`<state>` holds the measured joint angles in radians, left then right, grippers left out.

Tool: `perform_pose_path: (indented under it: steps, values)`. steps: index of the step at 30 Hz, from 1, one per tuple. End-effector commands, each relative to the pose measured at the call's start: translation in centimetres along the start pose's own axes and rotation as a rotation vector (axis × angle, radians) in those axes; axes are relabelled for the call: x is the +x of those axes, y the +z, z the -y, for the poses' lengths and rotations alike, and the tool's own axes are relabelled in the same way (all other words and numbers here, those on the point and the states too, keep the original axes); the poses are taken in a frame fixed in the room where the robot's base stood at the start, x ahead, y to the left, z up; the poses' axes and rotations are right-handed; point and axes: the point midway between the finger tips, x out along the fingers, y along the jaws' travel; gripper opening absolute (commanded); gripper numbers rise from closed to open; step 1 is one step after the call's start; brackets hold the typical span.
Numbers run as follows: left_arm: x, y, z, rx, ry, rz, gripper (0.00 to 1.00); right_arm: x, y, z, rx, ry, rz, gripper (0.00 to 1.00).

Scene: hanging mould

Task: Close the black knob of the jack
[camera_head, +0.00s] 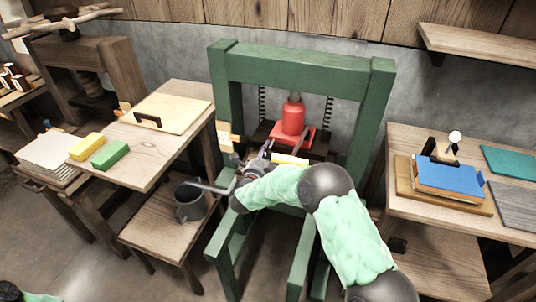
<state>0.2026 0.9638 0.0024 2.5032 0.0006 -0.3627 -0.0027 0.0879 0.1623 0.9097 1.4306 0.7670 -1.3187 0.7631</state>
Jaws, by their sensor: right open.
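The red bottle jack (293,117) stands upright on a red base inside the green press frame (300,68). I cannot make out its black knob; it is too small or hidden near the jack's base. My right arm reaches in from the lower right. My right gripper (265,150) is open in front of the jack, to the lower left of its base. Its fingers point up toward the jack and appear apart from the red body. My own wrist hides the front of the press bed. My left gripper is out of view; only a bit of that arm shows at the bottom left corner.
The right table (420,145) carries a blue pad (447,178).

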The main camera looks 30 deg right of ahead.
Motion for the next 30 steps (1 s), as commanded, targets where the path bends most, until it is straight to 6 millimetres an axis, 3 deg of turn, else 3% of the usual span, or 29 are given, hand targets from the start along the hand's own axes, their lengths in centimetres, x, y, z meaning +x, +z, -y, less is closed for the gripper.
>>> perform_pose_path:
  steps: [5,18,24,30]
  values:
    - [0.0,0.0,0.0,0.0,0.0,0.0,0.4,-1.7,0.1,0.1,0.0,0.0,0.004,0.64]
    - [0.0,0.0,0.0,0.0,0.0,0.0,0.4,-9.8,0.0,0.0,0.0,0.0,0.001,0.64]
    - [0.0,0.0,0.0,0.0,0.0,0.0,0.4,-11.6,-0.1,0.0,0.0,-0.001,-0.002,0.64]
    - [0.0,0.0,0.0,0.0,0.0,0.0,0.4,-11.8,-0.1,0.0,0.001,-0.001,-0.003,0.64]
